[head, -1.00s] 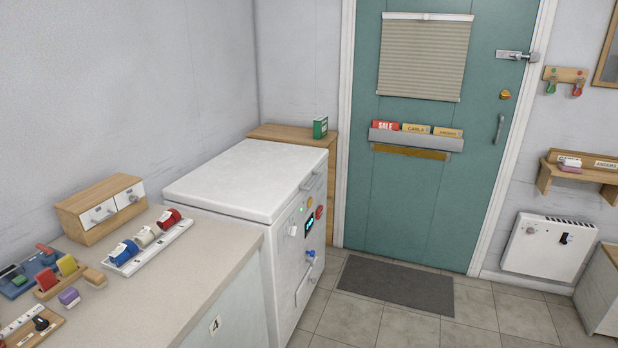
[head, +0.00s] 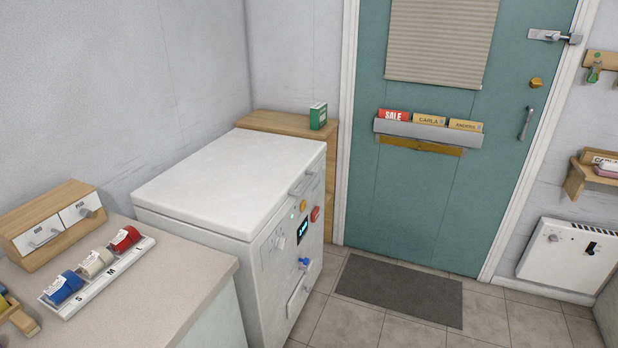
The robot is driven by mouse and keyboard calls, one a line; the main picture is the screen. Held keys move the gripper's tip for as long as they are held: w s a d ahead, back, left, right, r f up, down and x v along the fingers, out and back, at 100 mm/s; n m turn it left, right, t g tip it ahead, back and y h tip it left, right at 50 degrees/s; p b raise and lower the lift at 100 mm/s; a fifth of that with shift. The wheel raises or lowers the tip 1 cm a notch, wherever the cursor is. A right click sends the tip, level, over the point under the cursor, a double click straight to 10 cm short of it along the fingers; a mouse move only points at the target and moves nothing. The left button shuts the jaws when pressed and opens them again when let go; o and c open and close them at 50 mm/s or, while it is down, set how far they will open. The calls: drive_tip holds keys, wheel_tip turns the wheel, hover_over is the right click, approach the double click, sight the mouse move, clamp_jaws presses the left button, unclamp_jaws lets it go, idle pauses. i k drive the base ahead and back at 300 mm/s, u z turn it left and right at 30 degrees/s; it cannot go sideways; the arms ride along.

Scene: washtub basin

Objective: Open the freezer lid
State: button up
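The white chest freezer (head: 262,268) stands in the middle left, against the left wall. Its flat white lid (head: 235,178) lies shut on top. A grey bar handle (head: 303,184) sits at the lid's front edge, on the right side in the picture. The freezer's front has a dial, a small lit display (head: 303,231), coloured buttons and a blue tap-like knob (head: 306,262). My gripper is not in view.
A counter (head: 190,280) at the left holds a small drawer box (head: 55,225) and a rack of coloured rolls (head: 95,265). A wooden cabinet (head: 268,123) with a green box (head: 318,116) stands behind the freezer. Tiled floor and a grey mat (head: 400,290) lie clear before the teal door (head: 420,200).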

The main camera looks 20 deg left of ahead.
sight(246, 170)
drive_tip(key=u, duration=0.05)
drive_tip(key=i, duration=0.8)
drive_tip(key=u, duration=0.3)
drive_tip(key=k, duration=0.2)
drive_tip(key=u, duration=2.6)
drive_tip(key=k, duration=0.15)
drive_tip(key=u, duration=1.15)
